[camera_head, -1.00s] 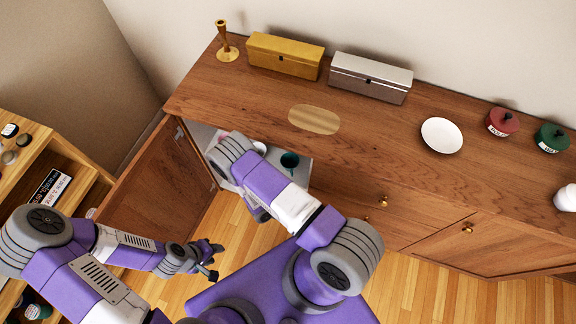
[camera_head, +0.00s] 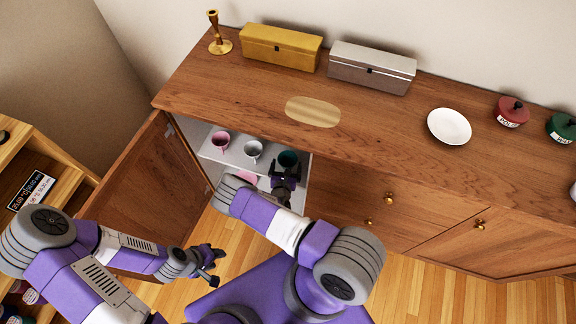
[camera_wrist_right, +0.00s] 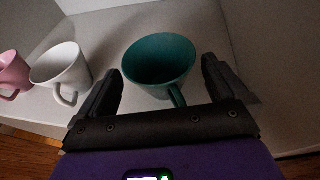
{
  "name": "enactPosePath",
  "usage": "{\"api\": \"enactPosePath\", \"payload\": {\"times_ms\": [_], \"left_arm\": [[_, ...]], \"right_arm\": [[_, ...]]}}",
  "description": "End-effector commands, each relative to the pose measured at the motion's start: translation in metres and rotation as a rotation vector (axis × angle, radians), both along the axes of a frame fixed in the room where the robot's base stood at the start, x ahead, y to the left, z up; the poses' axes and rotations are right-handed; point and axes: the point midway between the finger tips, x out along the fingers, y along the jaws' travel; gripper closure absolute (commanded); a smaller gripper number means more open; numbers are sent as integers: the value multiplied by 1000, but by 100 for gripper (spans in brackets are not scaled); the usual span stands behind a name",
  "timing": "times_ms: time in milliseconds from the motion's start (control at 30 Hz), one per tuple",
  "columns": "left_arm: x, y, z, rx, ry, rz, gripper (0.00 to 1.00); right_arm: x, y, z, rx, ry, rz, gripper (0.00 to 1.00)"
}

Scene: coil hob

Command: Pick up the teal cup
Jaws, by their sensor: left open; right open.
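The teal cup (camera_head: 288,159) stands upright on a white shelf (camera_head: 222,152) inside the open cabinet, at the right end of a row of cups. In the right wrist view the teal cup (camera_wrist_right: 160,62) lies between the two fingers, its handle toward the gripper's palm. My right gripper (camera_head: 286,168) is open at the cup, its fingers (camera_wrist_right: 163,80) either side of it; I cannot tell whether they touch it. My left gripper (camera_head: 214,264) is open and empty, outside the cabinet near its open door.
A white cup (camera_head: 253,149) and a pink cup (camera_head: 220,141) stand left of the teal cup. Another pink item (camera_head: 245,178) sits lower, partly hidden by my arm. The open cabinet door (camera_head: 150,190) is at left. The cabinet's side wall is close to the right.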

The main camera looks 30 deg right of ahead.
Motion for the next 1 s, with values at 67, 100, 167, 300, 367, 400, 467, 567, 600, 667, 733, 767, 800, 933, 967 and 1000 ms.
{"api": "enactPosePath", "payload": {"times_ms": [67,100,167,300,367,400,467,567,600,667,733,767,800,933,967,1000], "left_arm": [[0,0,-8,0,0,0,57],[0,0,-9,0,0,0,57],[0,0,-10,0,0,0,57],[0,0,-9,0,0,0,57],[0,0,-9,0,0,0,57],[0,0,-9,0,0,0,57],[0,0,-9,0,0,0,57],[0,0,-9,0,0,0,57],[0,0,-9,0,0,0,57],[0,0,-9,0,0,0,57],[0,0,-9,0,0,0,57],[0,0,-9,0,0,0,57],[0,0,-9,0,0,0,57],[0,0,-9,0,0,0,57],[0,0,-9,0,0,0,57],[0,0,-8,0,0,0,57]], "right_arm": [[9,-7,-6,1,-3,-2,0],[12,-9,-7,1,-2,-2,0],[15,-11,-7,1,-2,-2,0],[16,-12,-6,0,-1,-1,0],[16,-12,-6,0,-1,-1,0],[16,-12,-6,1,0,-1,0],[16,-12,-6,1,0,-1,8],[15,-12,-6,1,0,-1,23],[15,-12,-6,1,0,-1,29],[15,-12,-6,1,0,-1,38],[15,-12,-6,0,0,-2,49],[15,-12,-6,0,0,-2,52],[15,-12,-6,0,-1,-1,52],[15,-12,-6,0,-1,-1,52],[15,-12,-6,1,0,-1,52],[15,-12,-6,1,0,-1,52]]}}
